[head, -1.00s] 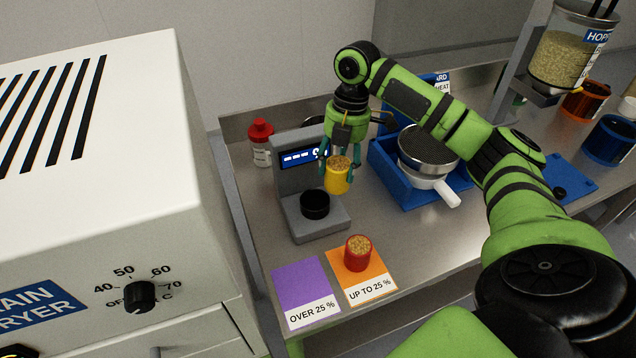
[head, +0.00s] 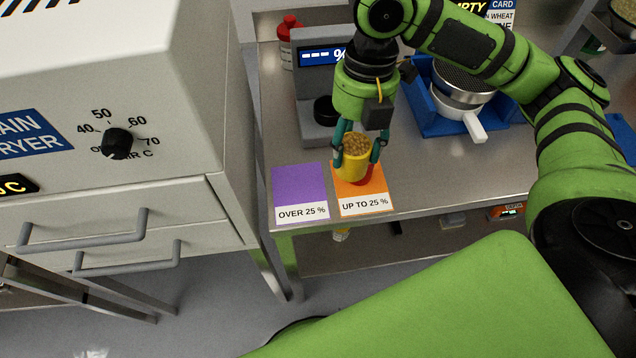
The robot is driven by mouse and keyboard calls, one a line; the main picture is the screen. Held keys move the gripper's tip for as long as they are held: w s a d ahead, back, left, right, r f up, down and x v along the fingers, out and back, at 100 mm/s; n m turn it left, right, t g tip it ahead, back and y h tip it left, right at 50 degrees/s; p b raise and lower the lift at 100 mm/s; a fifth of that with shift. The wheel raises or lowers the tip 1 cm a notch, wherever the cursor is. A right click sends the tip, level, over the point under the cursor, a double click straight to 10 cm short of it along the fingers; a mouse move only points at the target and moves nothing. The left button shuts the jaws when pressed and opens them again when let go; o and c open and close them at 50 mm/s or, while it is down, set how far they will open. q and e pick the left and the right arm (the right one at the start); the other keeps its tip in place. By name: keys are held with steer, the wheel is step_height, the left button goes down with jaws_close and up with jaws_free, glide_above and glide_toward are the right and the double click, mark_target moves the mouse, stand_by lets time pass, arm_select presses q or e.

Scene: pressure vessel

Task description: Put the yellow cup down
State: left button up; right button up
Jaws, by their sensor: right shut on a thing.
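My right gripper (head: 358,156) is shut on the yellow cup (head: 352,166), one finger on each side. The cup is upright and filled with brown grain. It appears in front of the red cup (head: 367,180) on the orange "UP TO 25 %" card (head: 376,203), hiding most of that cup. I cannot tell how high the yellow cup is above the bench. The purple "OVER 25 %" card (head: 299,187) lies to the left and is bare. My left gripper is not in view.
A grey meter (head: 308,100) with a black holder stands behind the cards. A red-capped bottle (head: 287,42) is at the back left. A blue tray (head: 430,122) with a white-handled pan is to the right. The grain dryer (head: 180,120) stands at left.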

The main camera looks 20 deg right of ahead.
steer(key=shift+s+a+f+n, duration=0.15)
steer(key=shift+s+a+n, duration=0.25)
steer(key=shift+s, duration=0.35)
steer(key=shift+s+a+f, duration=0.15)
steer(key=shift+s+a, duration=0.05)
steer(key=shift+a, duration=0.05)
steer(key=w+a+f+p, duration=0.2)
steer(key=w+a+f, duration=0.2)
steer(key=w, duration=0.2)
steer(key=p, duration=0.2)
glide_above(298, 182)
step_height(298, 182, down, 6)
steer(key=shift+f, duration=0.25)
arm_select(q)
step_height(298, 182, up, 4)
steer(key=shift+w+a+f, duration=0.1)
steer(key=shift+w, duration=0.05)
arm_select(e)
steer(key=shift+f, duration=0.2)
steer(key=o, duration=1.3)
steer(key=shift+f, duration=0.15)
steer(key=shift+o, duration=0.2)
